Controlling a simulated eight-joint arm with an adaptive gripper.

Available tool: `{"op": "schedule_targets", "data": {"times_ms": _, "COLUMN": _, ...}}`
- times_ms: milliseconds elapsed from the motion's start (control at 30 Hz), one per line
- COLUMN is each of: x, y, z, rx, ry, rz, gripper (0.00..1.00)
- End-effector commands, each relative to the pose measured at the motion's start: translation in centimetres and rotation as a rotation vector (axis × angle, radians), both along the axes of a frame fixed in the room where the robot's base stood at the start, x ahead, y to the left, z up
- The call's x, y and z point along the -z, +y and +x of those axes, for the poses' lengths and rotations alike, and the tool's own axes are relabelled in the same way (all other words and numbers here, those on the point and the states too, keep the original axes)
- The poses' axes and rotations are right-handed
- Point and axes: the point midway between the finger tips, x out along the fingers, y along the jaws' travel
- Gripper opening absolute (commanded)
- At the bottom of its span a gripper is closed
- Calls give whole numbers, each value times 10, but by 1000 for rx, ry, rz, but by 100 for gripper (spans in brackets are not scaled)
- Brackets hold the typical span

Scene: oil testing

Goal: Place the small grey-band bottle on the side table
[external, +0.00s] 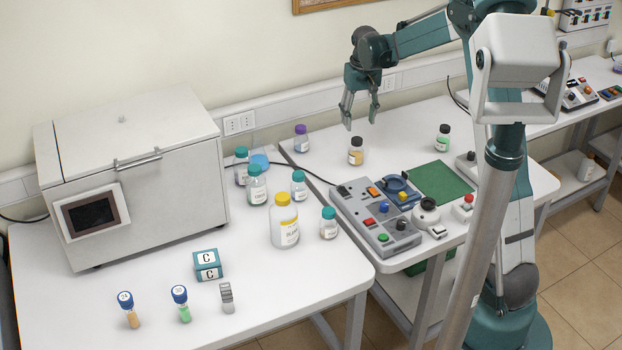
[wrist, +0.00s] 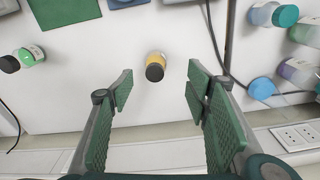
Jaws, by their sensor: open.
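A small dark-capped bottle with amber contents (external: 356,152) stands upright on the rear white table, below my gripper. Its dark cap and amber body (wrist: 156,62) lie ahead of the gap between my fingers in the wrist view. My gripper (external: 360,118) is open and empty above it, fingers pointing down; in the wrist view both fingers (wrist: 159,88) are spread apart. Another small dark-capped bottle with green contents (external: 443,140) stands to the right, also in the wrist view (wrist: 32,55). I cannot clearly tell which bottle has the grey band.
A purple-capped bottle (external: 301,140) stands near the wall. A control panel (external: 376,218) and green mat (external: 440,183) occupy the table's front. Several teal-capped bottles and a yellow-capped bottle (external: 285,225) stand on the front-left table beside a large grey box (external: 140,180). A black cable crosses between tables.

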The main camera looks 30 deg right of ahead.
Motion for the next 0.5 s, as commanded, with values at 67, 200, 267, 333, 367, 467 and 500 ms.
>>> {"op": "schedule_targets", "data": {"times_ms": 67, "x": -15, "y": 5, "z": -12, "rx": -5, "ry": -17, "rz": -2, "gripper": 48}}
{"op": "schedule_targets", "data": {"times_ms": 200, "x": -39, "y": 14, "z": -32, "rx": -15, "ry": -46, "rz": -6, "gripper": 48}}
{"op": "schedule_targets", "data": {"times_ms": 267, "x": -48, "y": 18, "z": -40, "rx": -19, "ry": -58, "rz": -8, "gripper": 48}}
{"op": "schedule_targets", "data": {"times_ms": 333, "x": -58, "y": 22, "z": -51, "rx": -24, "ry": -72, "rz": -10, "gripper": 48}}
{"op": "schedule_targets", "data": {"times_ms": 367, "x": -63, "y": 24, "z": -55, "rx": -26, "ry": -79, "rz": -11, "gripper": 48}}
{"op": "schedule_targets", "data": {"times_ms": 467, "x": -77, "y": 30, "z": -71, "rx": -33, "ry": -100, "rz": -14, "gripper": 48}}
{"op": "schedule_targets", "data": {"times_ms": 500, "x": -82, "y": 32, "z": -77, "rx": -35, "ry": -109, "rz": -14, "gripper": 48}}
